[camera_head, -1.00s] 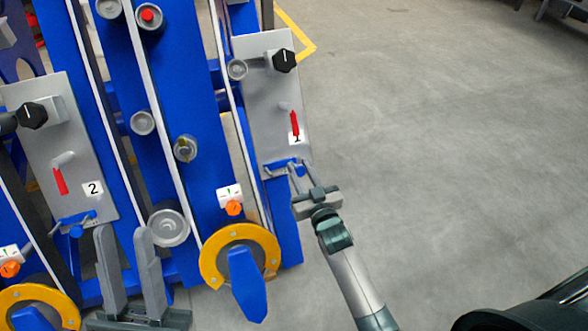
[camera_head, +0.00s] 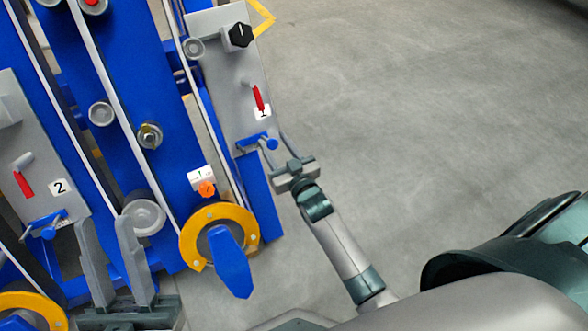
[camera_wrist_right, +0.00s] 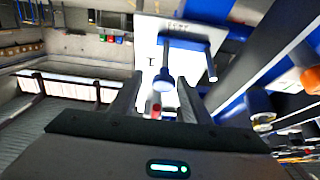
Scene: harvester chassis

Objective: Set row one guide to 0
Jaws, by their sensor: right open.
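The grey panel labelled 1 (camera_head: 226,85) carries a black dial (camera_head: 241,35), a red lever (camera_head: 259,98) and, at its lower end, a blue bar (camera_head: 252,142) with a round blue knob (camera_head: 271,144). I cannot tell by marking which part is the guide. My right gripper (camera_head: 276,142) is open at that knob. In the right wrist view the blue knob (camera_wrist_right: 164,82) sits between the two open fingers (camera_wrist_right: 158,92), with no clear contact. My left gripper (camera_head: 106,222) is open and empty, in front of the lower part of the machine.
A second panel, labelled 2 (camera_head: 59,187), stands at the left with its own red lever (camera_head: 23,183) and blue bar. A yellow ring with a blue pointer (camera_head: 230,260) and an orange knob (camera_head: 207,188) lie below panel 1. The grey floor at right is clear.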

